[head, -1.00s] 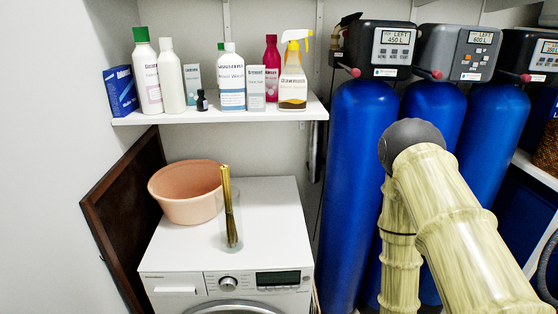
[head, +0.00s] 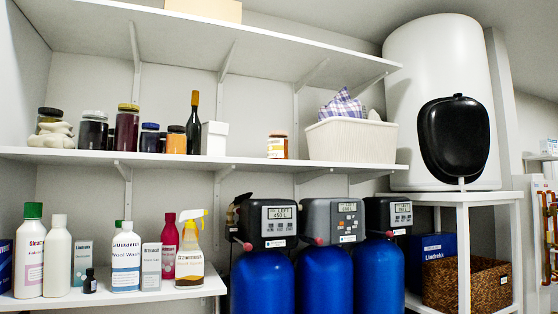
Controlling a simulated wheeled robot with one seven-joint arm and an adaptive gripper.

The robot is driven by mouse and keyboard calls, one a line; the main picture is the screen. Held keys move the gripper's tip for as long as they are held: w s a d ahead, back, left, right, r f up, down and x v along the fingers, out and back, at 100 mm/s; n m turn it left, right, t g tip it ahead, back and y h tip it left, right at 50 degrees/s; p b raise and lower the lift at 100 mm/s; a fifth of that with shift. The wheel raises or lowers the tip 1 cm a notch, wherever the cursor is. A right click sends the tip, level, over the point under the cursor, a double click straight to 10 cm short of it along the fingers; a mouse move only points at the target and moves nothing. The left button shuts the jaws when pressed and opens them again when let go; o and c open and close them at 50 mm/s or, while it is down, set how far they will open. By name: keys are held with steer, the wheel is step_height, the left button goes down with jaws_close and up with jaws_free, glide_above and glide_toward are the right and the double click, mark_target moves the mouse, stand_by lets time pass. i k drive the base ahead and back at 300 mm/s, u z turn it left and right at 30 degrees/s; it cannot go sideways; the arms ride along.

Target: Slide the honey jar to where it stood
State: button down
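An amber jar with a brown lid and a pale label (head: 277,147), which looks like the honey jar, stands upright on the long middle shelf (head: 245,163) in the head view. It stands by itself, just left of a white basket (head: 350,140). Its label is too small to read. A shorter orange jar with a dark lid (head: 176,141) stands further left, in a group of jars. My gripper is not in view.
A dark bottle (head: 194,124) and a white box (head: 214,138) stand left of the amber jar, with bare shelf between. Another shelf (head: 215,45) runs above. Below are blue filter vessels (head: 263,280) and a lower shelf with cleaning bottles (head: 126,260).

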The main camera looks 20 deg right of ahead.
mark_target(278, 141)
steer(key=k, duration=0.3)
steer(key=z, duration=2.4)
steer(key=i, duration=2.15)
steer(key=u, duration=3.05)
